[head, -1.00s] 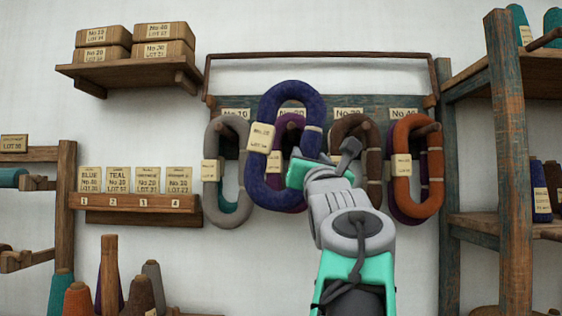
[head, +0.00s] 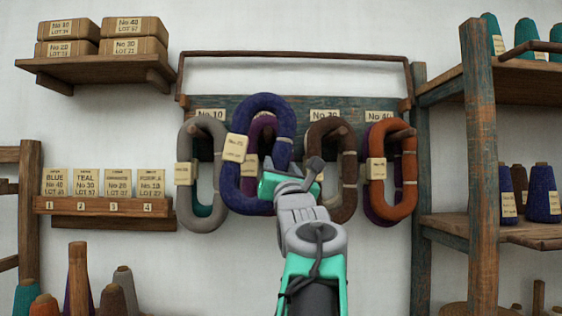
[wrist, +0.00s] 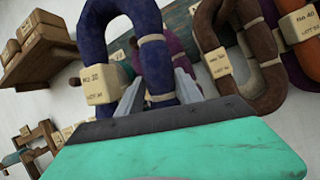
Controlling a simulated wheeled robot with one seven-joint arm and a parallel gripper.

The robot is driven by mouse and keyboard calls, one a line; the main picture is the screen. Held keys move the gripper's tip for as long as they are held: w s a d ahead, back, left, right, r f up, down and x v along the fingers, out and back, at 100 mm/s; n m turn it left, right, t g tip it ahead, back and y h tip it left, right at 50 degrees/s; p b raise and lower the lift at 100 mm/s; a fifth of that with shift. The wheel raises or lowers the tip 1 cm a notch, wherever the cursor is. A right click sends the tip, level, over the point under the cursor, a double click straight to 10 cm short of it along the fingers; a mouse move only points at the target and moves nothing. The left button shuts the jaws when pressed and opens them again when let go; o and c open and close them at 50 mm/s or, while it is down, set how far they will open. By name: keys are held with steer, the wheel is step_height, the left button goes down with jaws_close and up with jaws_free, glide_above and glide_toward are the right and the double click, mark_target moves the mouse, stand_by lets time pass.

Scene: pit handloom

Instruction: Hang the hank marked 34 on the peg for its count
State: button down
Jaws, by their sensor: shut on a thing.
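A dark blue hank (head: 231,182) is upright, slightly tilted, in front of the peg board (head: 345,104). Its cream tag (head: 235,147) seems to read No 20 in the wrist view (wrist: 101,84); the lot number is too small to be sure of. My gripper (head: 268,184) is shut on the hank's lower right strand; its grey fingers show around that strand in the wrist view (wrist: 160,92). The hank covers the second peg's label, between No.10 (head: 210,115) and No.30 (head: 324,115). A purple hank (head: 262,127) hangs behind it. Whether the blue hank touches a peg is hidden.
A grey hank (head: 190,205) hangs close on the left. A brown hank (head: 322,140) and an orange hank (head: 409,165) hang on the right. A wooden bar (head: 300,55) runs above the board. A shelf post (head: 480,150) stands right; a card ledge (head: 105,206) is left.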

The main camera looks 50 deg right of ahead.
steer(key=w+d+f+p, duration=0.3)
steer(key=w+d+p, duration=0.1)
steer(key=w+d, duration=0.2)
steer(key=shift+w+d, duration=0.4)
steer(key=shift+d, duration=0.5)
stand_by(0.3)
steer(key=shift+w+f, duration=0.1)
steer(key=shift+f, duration=0.3)
steer(key=c, duration=1.1)
jaws_free()
steer(key=shift+o, duration=0.8)
steer(key=shift+w+d, duration=0.1)
steer(key=shift+w, duration=0.1)
steer(key=shift+o, duration=1.3)
steer(key=shift+s+r, duration=0.25)
steer(key=shift+r, duration=0.1)
steer(key=shift+s, duration=0.1)
